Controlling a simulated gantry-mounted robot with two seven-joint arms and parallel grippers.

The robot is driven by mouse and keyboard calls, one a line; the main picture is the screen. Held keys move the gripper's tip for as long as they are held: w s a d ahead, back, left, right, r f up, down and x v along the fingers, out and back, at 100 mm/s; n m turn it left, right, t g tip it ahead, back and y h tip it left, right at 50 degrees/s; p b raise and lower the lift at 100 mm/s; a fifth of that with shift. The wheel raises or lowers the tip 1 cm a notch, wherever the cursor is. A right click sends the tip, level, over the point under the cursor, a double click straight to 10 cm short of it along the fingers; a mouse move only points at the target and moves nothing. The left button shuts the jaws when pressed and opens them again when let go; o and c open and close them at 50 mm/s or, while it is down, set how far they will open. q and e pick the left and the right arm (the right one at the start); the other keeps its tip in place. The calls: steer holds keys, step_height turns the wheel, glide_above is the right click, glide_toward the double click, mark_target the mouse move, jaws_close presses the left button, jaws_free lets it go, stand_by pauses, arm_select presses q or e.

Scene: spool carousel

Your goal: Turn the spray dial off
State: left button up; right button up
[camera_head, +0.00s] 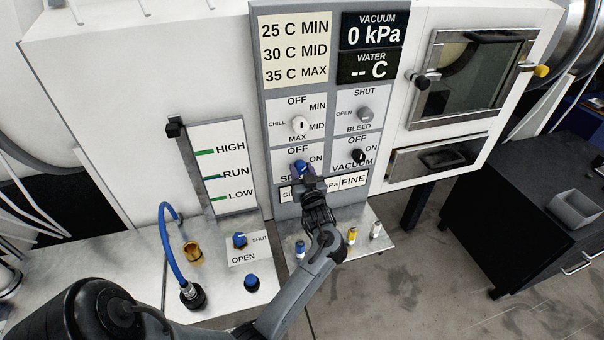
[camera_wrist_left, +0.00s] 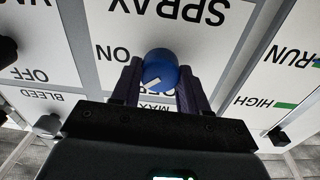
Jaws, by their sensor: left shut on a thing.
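The blue spray dial (camera_head: 299,165) is on the grey control panel, below the OFF label and left of ON. In the left wrist view the dial (camera_wrist_left: 160,68) appears upside down with its labels. Its white mark points to the lower left there, between the ON and OFF labels. My left gripper (camera_head: 302,172) is at the panel, shut on the dial, with one finger on each side of it in the wrist view (camera_wrist_left: 158,88). The gripper partly covers the SPRAY label in the head view. My right gripper is not in view.
The chill dial (camera_head: 300,124) and bleed dial (camera_head: 364,115) are above; the black vacuum dial (camera_head: 358,156) is close on the right. Below, a metal shelf (camera_head: 215,285) bears a blue hose (camera_head: 166,240), a blue open/shut knob (camera_head: 239,240) and several small coloured pieces.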

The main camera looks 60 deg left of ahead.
arm_select(q)
steer(key=n+b, duration=0.3)
steer(key=n, duration=0.3)
steer(key=shift+f, duration=0.15)
steer(key=n+b, duration=0.2)
steer(key=n, duration=0.1)
steer(key=shift+g, duration=0.3)
steer(key=shift+n+b, duration=0.35)
steer(key=shift+n, duration=0.25)
steer(key=o, duration=1.1)
steer(key=shift+c, duration=0.2)
steer(key=shift+r, duration=0.2)
